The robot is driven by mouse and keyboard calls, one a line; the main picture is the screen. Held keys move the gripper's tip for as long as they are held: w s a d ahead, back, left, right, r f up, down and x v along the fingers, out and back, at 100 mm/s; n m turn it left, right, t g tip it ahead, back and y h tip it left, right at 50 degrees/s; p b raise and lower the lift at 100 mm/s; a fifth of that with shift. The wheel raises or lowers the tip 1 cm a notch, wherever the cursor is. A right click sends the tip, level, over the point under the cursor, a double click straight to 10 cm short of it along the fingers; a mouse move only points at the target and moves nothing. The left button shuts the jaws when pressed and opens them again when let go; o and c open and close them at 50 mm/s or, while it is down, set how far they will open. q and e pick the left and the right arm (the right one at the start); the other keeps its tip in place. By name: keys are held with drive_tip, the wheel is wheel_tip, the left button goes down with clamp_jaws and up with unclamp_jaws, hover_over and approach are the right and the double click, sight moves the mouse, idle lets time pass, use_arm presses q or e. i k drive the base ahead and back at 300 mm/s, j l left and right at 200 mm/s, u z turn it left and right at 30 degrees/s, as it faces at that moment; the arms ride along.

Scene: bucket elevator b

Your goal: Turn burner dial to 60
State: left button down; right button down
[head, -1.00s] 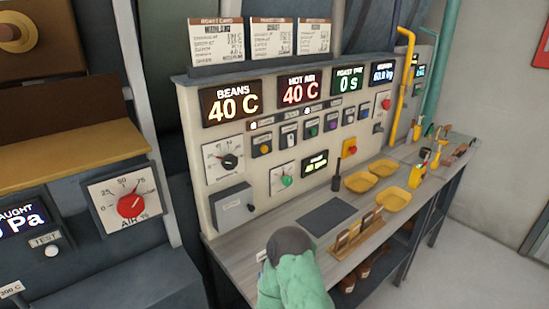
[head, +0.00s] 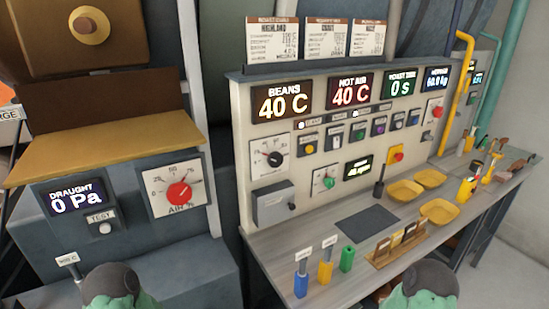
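A white square dial plate with a black knob (head: 272,158) is on the cream control panel, below the BEANS display; its label is too small to read, so I cannot confirm it is the burner dial. A dial with a red knob (head: 179,193), marked AIR %, is on the dark machine at left. A smaller dial with a green knob (head: 326,182) is on the panel's lower part. Rounded green and dark grey parts of my arms show at the bottom left and bottom right, apart from all dials. No fingers of either gripper are visible.
The cream panel (head: 240,150) stands behind a grey worktop (head: 290,240). Blue, yellow and green cylinders (head: 325,265), a wooden rack (head: 395,250), yellow trays (head: 440,211) and a dark mat (head: 367,223) occupy it. A grey box (head: 274,205) juts out below the black-knob dial.

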sight(276, 159)
drive_tip(key=k+l+u, duration=0.1)
drive_tip(key=u, duration=0.35)
drive_tip(key=k+l+u, duration=0.1)
drive_tip(key=u, duration=0.4)
drive_tip(key=k+l+u, duration=0.15)
drive_tip(key=u, duration=0.3)
